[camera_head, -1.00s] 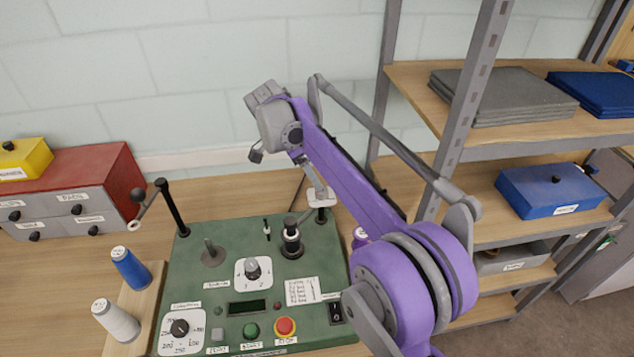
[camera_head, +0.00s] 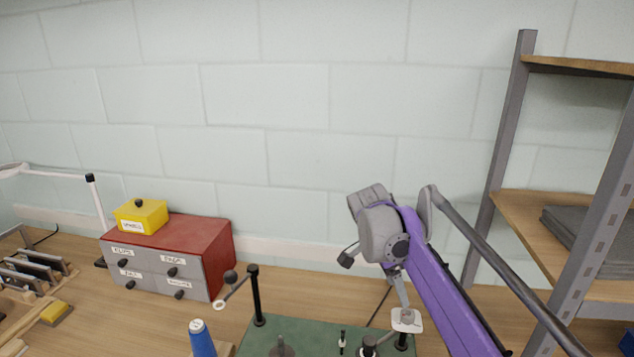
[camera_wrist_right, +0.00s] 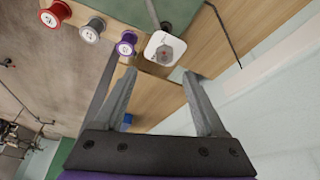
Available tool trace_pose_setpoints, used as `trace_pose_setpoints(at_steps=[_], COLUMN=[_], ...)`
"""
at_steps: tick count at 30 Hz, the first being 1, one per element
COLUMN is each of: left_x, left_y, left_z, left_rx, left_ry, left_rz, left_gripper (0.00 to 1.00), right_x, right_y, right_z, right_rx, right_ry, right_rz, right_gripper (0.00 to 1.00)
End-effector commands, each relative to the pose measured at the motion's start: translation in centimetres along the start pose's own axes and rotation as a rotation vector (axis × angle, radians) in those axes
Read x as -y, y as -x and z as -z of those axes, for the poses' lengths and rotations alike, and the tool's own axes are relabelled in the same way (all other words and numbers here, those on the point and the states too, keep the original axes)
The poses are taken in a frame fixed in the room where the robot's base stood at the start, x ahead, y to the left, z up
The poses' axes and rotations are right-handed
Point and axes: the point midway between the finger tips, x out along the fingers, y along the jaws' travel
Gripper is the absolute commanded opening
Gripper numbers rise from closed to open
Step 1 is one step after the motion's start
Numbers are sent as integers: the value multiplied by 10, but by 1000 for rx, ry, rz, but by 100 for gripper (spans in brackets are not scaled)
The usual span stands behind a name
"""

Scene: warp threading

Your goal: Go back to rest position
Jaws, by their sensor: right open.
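My right arm, purple and grey, comes in from the lower right in the head view and bends down behind the green machine (camera_head: 310,338). Its gripper (camera_head: 402,298) shows only as a small grey part just above a white rounded plate (camera_head: 407,321). In the right wrist view the gripper (camera_wrist_right: 157,76) is open, its two grey fingers apart with nothing between them. The white plate (camera_wrist_right: 165,47) shows beyond the fingertips; I cannot tell whether they touch. My left gripper is in neither view.
A red-topped drawer cabinet (camera_head: 196,239) with a yellow box (camera_head: 141,216) stands at left. A metal shelf rack (camera_head: 510,150) stands at right. A blue spool (camera_head: 202,340) is at the front. Several spools, one red (camera_wrist_right: 55,14), show in the wrist view. The wall is behind.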

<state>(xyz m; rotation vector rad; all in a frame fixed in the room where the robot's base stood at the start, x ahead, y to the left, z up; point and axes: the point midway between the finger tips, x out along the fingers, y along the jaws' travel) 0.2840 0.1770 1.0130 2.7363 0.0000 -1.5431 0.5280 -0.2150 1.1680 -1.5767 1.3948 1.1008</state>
Motion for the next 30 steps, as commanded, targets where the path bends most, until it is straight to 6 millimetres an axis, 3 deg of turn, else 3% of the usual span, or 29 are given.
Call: trace_pose_setpoints(at_steps=[8,18,24,30], left_x=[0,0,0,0], left_y=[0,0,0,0], left_z=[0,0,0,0], left_rx=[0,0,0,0], left_ry=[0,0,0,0], left_rz=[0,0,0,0], left_gripper=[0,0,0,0], right_x=[-86,-194,-228,-235], right_y=[-20,-84,-115,-123], right_z=[-30,-90,-115,-120], right_rx=[66,-36,-129,-156], right_ry=[487,1057,1247,1292], right_rz=[212,514,614,635], right_gripper=[73,73,73,73])
